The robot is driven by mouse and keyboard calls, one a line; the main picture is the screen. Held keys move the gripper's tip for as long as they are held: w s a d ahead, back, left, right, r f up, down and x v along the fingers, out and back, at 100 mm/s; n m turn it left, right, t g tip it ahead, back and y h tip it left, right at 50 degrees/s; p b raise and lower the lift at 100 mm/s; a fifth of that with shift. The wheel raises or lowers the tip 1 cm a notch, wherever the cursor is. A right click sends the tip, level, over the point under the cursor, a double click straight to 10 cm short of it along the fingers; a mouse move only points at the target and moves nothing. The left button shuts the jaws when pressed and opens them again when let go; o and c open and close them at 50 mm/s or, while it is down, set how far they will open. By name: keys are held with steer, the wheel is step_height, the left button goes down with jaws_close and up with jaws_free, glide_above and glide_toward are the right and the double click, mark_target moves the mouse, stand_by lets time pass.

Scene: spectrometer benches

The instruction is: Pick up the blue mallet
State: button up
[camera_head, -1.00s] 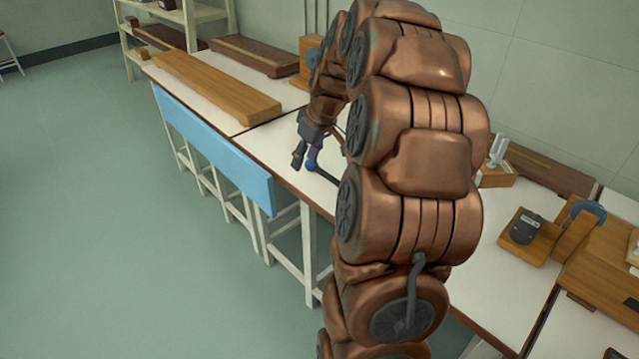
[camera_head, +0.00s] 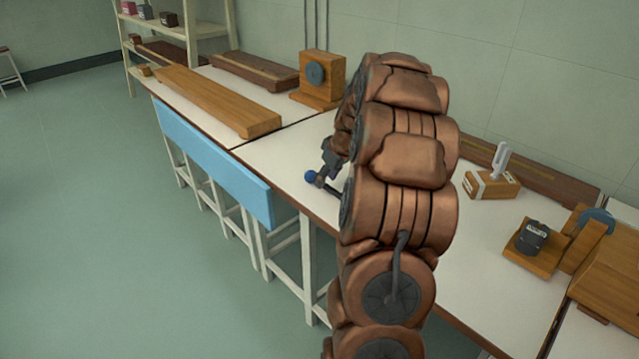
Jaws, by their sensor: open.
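The blue mallet lies on the white bench top near its front edge. Its round blue head (camera_head: 311,177) points left, and its dark handle (camera_head: 331,190) runs right until my arm hides it. My gripper (camera_head: 327,172) is open, just right of the head and close above the handle. My arm covers part of the gripper, and I cannot tell whether the fingers are around the handle or touch it.
A long wooden beam (camera_head: 215,97) and a wooden block with a dark disc (camera_head: 318,82) stand farther back. A blue panel (camera_head: 212,165) hangs along the bench front. A wooden box with a white upright piece (camera_head: 492,183) stands right of my arm. Floor at left is clear.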

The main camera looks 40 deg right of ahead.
steer(key=shift+x, duration=1.05)
steer(key=shift+c, duration=0.3)
jaws_close()
